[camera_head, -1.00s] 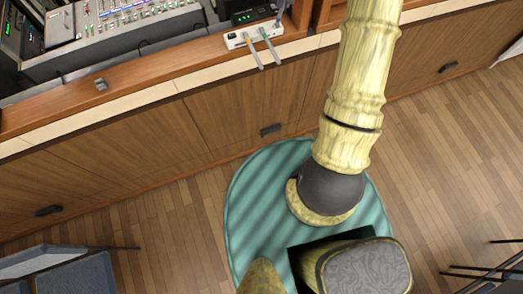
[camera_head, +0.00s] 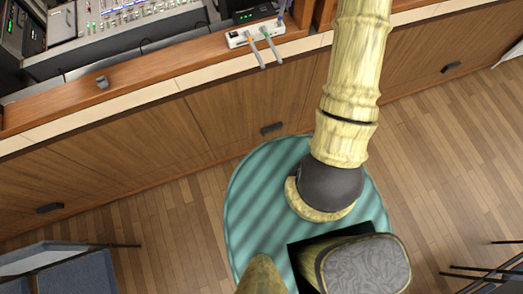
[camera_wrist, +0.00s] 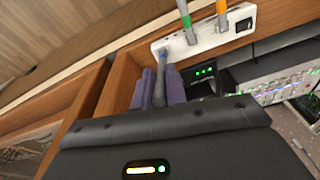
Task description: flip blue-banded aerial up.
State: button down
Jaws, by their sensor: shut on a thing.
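The white box (camera_head: 255,35) sits on the wooden console ledge in the head view, and it also shows in the wrist view (camera_wrist: 205,38). An orange-banded aerial (camera_head: 256,52) and a green-banded aerial (camera_head: 271,47) stick out from it toward the ledge's front. In the wrist view my gripper (camera_wrist: 161,84) has its purple fingers on both sides of the blue-banded aerial (camera_wrist: 161,66), shut on it at the box's end.
A black unit with green lights (camera_head: 253,15) stands just behind the box. A mixing desk (camera_head: 130,20) fills the upper left. A small grey knob (camera_head: 102,82) is on the ledge. Cabinet fronts (camera_head: 150,138) drop to the floor below.

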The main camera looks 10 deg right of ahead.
jog(key=shift+s, duration=0.15)
dwell(0.3)
jog(key=c, duration=1.4)
grip_release()
jog(key=shift+c, duration=0.2)
jog(key=shift+a+r, duration=0.1)
jog(key=shift+r+b, duration=0.45)
jog(key=shift+r, duration=0.1)
jog(key=s+r+b, duration=0.2)
jog(key=r+b, duration=0.1)
jog(key=r, duration=0.5)
jog(key=s+r+b, duration=0.3)
jog(key=r, duration=0.6)
jog(key=shift+r, duration=0.25)
